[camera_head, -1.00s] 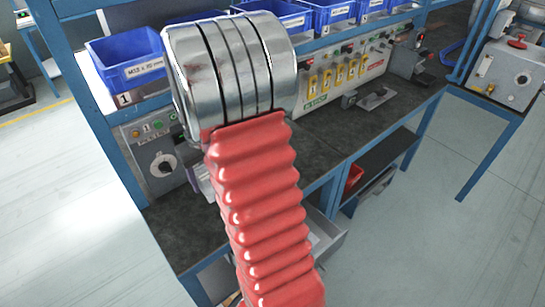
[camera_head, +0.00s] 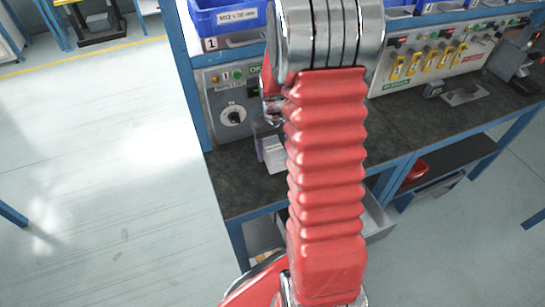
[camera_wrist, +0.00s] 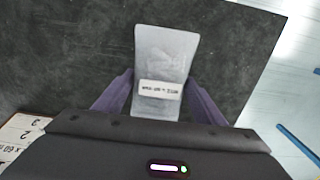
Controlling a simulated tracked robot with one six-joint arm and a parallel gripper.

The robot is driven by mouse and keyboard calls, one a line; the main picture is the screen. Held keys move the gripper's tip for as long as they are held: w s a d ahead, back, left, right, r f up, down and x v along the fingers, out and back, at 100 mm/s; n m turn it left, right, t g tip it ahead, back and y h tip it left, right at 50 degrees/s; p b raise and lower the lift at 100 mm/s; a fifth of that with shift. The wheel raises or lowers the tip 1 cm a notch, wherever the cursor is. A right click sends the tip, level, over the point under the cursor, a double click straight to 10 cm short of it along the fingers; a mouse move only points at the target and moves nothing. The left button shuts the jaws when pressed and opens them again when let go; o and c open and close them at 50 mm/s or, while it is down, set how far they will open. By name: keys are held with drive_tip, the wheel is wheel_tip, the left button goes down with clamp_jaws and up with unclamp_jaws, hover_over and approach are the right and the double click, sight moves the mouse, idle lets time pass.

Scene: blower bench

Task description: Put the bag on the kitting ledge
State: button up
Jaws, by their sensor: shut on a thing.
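The bag (camera_wrist: 165,58) is a pale grey, flat pouch with a small white printed label, in the middle of the wrist view. My gripper (camera_wrist: 160,95) has its two purple fingers on either side of the bag and is shut on it. Dark worktop lies beneath the bag; I cannot tell whether the bag touches it. In the head view the bag (camera_head: 273,156) shows as a pale patch left of my red arm, which hides most of my gripper. I cannot clearly identify the kitting ledge in these views.
A control box with a dial (camera_head: 233,115) stands at the back left of the dark bench (camera_head: 240,188). A blue bin (camera_head: 230,18) sits above it. A white numbered panel (camera_wrist: 20,140) is at the wrist view's lower left. An open drawer (camera_head: 376,218) juts from the bench.

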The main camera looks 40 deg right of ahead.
sight(274, 147)
drive_tip(key=shift+f, duration=1.7)
drive_tip(key=o, duration=1.4)
drive_tip(key=shift+f, duration=0.1)
wheel_tip(274, 147, up, 11)
drive_tip(key=shift+r, duration=0.65)
